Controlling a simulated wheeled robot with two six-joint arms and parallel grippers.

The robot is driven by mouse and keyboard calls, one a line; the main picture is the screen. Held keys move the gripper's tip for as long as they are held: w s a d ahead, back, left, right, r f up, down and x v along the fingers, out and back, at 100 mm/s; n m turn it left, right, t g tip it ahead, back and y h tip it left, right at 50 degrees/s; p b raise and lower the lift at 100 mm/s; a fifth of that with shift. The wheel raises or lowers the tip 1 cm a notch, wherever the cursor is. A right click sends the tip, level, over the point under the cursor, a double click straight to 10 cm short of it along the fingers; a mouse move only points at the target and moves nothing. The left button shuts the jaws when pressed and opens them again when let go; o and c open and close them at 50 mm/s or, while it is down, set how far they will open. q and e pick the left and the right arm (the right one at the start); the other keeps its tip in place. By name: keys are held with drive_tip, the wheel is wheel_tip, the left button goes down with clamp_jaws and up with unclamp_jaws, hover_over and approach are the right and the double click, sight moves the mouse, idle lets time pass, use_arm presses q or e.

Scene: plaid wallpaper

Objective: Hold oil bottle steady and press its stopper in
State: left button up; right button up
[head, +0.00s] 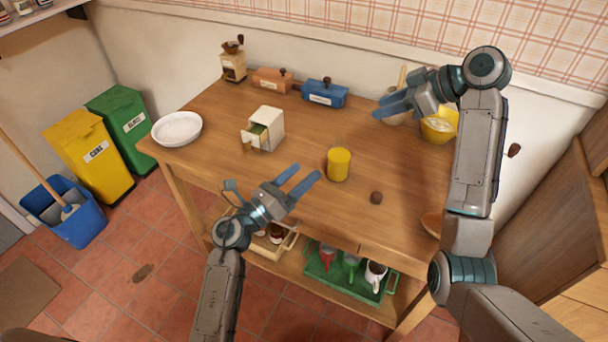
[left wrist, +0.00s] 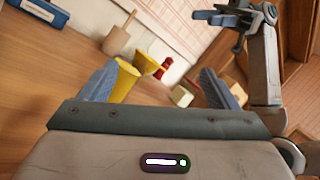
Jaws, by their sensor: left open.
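A yellow cylinder (head: 339,164) stands upright near the middle of the wooden table; I cannot tell whether it is the oil bottle. It also shows beyond my left fingers in the left wrist view (left wrist: 125,82). A small brown piece (head: 376,198) lies on the table to its front right; it may be the stopper, but it is too small to tell. My left gripper (head: 305,174) is open and empty at the table's front edge, left of and apart from the cylinder. My right gripper (head: 380,103) is open over the table's back right, near a yellow bowl, apart from the cylinder.
The yellow bowl (head: 437,130) stands at the back right. A cream box (head: 270,126) with an open drawer, a white plate (head: 177,128), a blue box (head: 324,93) and a grinder (head: 233,62) are further left or back. A green tray (head: 328,283) with mugs sits on the lower shelf.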

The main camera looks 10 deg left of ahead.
sight(330, 163)
use_arm(q)
drive_tip(key=w+f+m+g, duration=0.1)
drive_tip(key=m, duration=0.1)
drive_tip(key=w+f+m+g, duration=0.1)
drive_tip(key=w+f+m, duration=0.1)
drive_tip(key=m, duration=0.1)
drive_tip(key=w+f+m+g, duration=0.1)
drive_tip(key=w+m, duration=0.1)
drive_tip(key=shift+d+f+m, duration=0.25)
drive_tip(key=shift+f+m, duration=0.05)
drive_tip(key=shift+f, duration=0.05)
drive_tip(key=shift+w+d+f+g+y, duration=0.1)
drive_tip(key=shift+d+g+y, duration=0.05)
drive_tip(key=shift+g+y, duration=0.15)
drive_tip(key=x, duration=1)
drive_tip(key=shift+w+d, duration=0.15)
drive_tip(key=c, duration=1.2)
drive_tip(key=shift+c, duration=0.2)
